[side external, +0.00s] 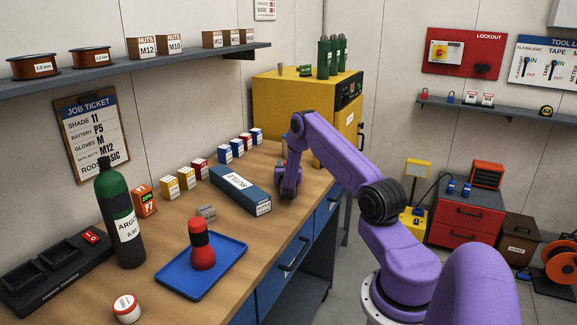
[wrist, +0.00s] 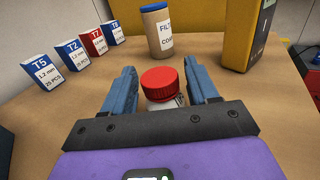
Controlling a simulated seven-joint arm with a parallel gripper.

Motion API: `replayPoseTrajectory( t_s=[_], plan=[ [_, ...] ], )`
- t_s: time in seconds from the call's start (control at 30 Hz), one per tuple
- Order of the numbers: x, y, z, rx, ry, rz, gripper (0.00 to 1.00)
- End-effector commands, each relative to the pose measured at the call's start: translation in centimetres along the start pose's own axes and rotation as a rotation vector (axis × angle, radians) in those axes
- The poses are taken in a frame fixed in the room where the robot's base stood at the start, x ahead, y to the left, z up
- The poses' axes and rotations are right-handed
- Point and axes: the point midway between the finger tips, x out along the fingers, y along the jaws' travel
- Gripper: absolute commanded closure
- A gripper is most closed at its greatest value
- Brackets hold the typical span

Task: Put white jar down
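A white jar with a red lid (wrist: 161,84) stands between the two blue fingers of my gripper (wrist: 160,88) in the wrist view. The fingers flank it closely on both sides; I cannot tell whether they press on it. The jar looks upright, and its base is hidden behind the gripper body. In the side view my gripper (side external: 289,188) is low over the far end of the wooden bench (side external: 185,222); the jar there is hidden by my arm.
Small boxes (wrist: 78,52) line up at left.

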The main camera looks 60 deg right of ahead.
Motion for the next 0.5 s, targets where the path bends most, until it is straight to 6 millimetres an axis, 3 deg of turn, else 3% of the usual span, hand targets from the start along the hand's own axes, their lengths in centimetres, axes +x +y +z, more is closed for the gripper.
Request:
replayPoseTrajectory(
  t_s=[0.37,0.5],
  plan=[
    [0.0,0.0,0.3,0.0,0.0,0.0,0.34],
    [-1.1,0.1,0.2,-0.001,0.003,0.002,0.34]
  ],
)
